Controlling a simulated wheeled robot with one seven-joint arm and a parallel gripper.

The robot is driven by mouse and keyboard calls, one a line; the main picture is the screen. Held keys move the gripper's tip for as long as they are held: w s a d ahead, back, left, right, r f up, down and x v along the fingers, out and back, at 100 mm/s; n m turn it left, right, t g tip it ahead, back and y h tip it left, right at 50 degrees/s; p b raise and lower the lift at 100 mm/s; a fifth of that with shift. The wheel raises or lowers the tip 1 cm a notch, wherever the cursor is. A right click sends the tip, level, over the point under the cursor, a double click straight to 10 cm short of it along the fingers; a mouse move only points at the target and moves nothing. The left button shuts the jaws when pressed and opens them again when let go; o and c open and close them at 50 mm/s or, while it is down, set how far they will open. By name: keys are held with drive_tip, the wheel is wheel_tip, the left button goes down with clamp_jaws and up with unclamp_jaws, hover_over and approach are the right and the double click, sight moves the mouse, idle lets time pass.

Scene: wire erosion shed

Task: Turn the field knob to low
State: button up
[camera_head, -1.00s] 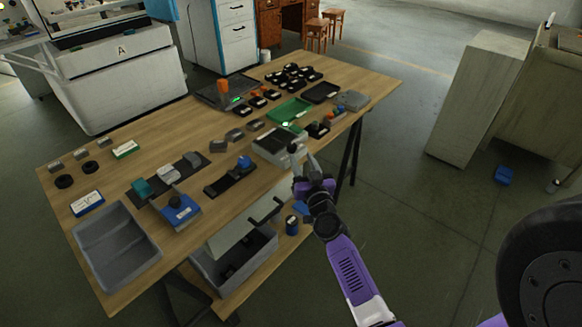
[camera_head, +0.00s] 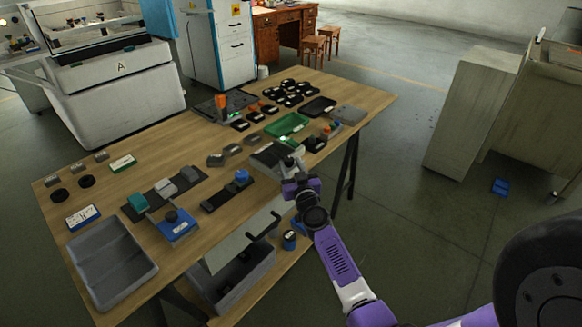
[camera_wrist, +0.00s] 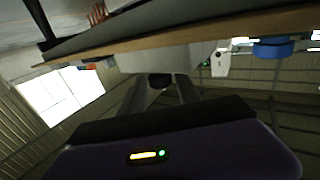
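A grey box-shaped unit (camera_head: 268,154) with a small green light sits at the table's right edge. In the wrist view its pale front (camera_wrist: 165,58) is straight ahead. A dark round knob (camera_wrist: 160,80) sits low on that front; I take it for the field knob, but no marking is legible. My gripper (camera_head: 291,163) is at the unit's near side in the head view. In the wrist view my gripper (camera_wrist: 160,86) has its two fingers spread, one on each side of the knob. I cannot tell whether they touch it. The knob is hidden in the head view.
The wooden table (camera_head: 330,92) carries a green tray (camera_head: 287,125), a grey bin (camera_head: 112,262) and a blue unit with a dark knob (camera_head: 177,226). A grey crate (camera_head: 235,275) is below the table edge.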

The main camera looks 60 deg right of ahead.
drive_tip(key=shift+c, duration=0.4)
clamp_jaws()
